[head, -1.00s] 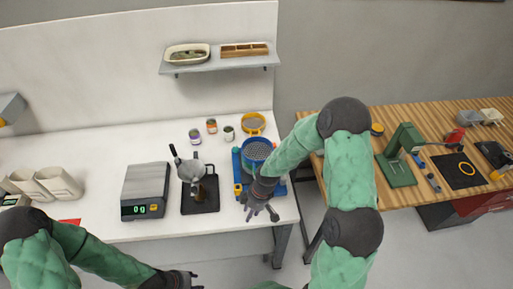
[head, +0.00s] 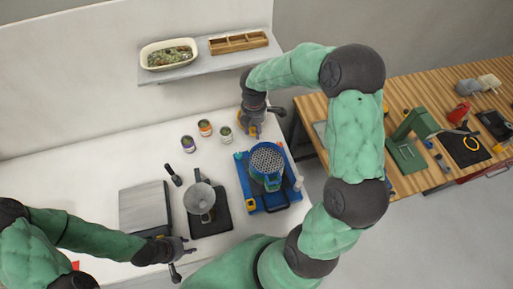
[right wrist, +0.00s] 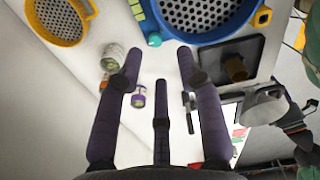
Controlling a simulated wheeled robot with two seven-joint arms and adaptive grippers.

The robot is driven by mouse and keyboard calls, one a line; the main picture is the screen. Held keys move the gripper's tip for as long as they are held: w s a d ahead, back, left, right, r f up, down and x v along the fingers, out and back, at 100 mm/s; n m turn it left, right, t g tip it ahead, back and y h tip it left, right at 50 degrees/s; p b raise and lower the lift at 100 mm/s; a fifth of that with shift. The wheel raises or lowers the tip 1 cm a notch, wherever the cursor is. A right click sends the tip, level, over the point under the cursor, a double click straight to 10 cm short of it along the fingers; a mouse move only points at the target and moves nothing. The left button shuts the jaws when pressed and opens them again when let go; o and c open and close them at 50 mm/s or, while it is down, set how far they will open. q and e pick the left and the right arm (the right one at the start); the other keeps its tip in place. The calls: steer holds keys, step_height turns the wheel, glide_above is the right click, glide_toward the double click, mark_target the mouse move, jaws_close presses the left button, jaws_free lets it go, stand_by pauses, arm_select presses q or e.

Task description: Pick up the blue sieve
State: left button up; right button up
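The blue sieve (head: 267,158), a round pan with a grey perforated mesh, sits on a blue stand (head: 284,199) on the white table. In the right wrist view the blue sieve (right wrist: 205,14) is at the top, beyond my fingertips and apart from them. My right gripper (head: 266,122) is behind the sieve, over the table's back edge, open and empty. Its spread dark fingers show in the right wrist view (right wrist: 158,62). My left gripper (head: 186,257) is open and empty at the front of the table, near the scale.
A yellow sieve (right wrist: 64,16) lies beside the blue one, mostly hidden by my right gripper in the head view. Several small jars (head: 206,128), a funnel on a dark stand (head: 200,198) and a scale (head: 145,208) stand to the left. A wall shelf (head: 205,62) hangs behind.

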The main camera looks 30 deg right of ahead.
mark_target(256, 149)
steer(key=shift+s+d+f+p, duration=0.1)
steer(key=shift+f+p, duration=0.05)
steer(key=shift+f, duration=1.55)
steer(key=shift+s+d+f+p, duration=0.1)
steer(key=shift+s+f, duration=0.05)
steer(key=shift+f, duration=1.6)
steer(key=shift+s+d+f+p, duration=0.1)
steer(key=shift+f+p, duration=0.05)
steer(key=shift+f, duration=1.55)
jaws_close()
